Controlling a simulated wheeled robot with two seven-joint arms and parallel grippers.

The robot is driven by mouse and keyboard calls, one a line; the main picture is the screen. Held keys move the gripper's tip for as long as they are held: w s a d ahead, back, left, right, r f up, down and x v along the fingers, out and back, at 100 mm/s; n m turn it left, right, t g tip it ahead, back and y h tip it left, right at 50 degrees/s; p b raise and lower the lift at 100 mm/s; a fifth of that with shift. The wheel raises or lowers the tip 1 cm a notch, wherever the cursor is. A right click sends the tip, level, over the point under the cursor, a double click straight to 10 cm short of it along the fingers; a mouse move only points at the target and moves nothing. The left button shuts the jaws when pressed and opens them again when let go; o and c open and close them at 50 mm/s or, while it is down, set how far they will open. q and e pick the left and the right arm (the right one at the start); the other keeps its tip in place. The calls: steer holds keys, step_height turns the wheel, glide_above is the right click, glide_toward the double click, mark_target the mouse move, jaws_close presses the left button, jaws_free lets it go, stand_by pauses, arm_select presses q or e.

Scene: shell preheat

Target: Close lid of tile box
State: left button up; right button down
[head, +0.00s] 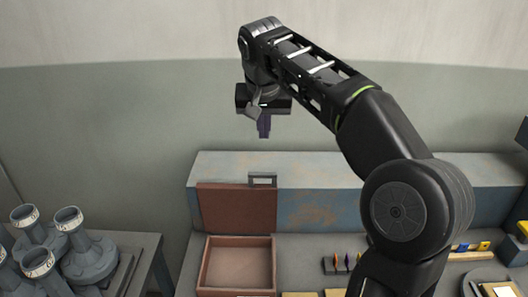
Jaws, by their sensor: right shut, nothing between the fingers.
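The tile box (240,293) is a reddish-brown open tray on the grey bench, low in the middle of the head view. Its inside looks empty. Its lid (237,210) stands raised at the back of the box, close to the blue-grey block behind. A small grey metal handle (262,174) shows at the lid's top right edge. My right gripper (264,130) hangs above and behind the lid's top, apart from it, with its fingers shut and pointing down. My left gripper is out of view.
A long, worn blue-grey block (320,200) runs along the back of the bench. Several grey flanged parts (88,255) stand on a separate surface at left. My right arm covers part of the right side.

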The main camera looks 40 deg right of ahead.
steer(key=shift+s+a, duration=0.15)
steer(key=f+p, duration=0.2)
steer(key=f, duration=0.7)
steer(key=shift+w+f, duration=0.1)
steer(key=shift+w, duration=0.1)
steer(key=shift+f, duration=0.15)
stand_by(0.4)
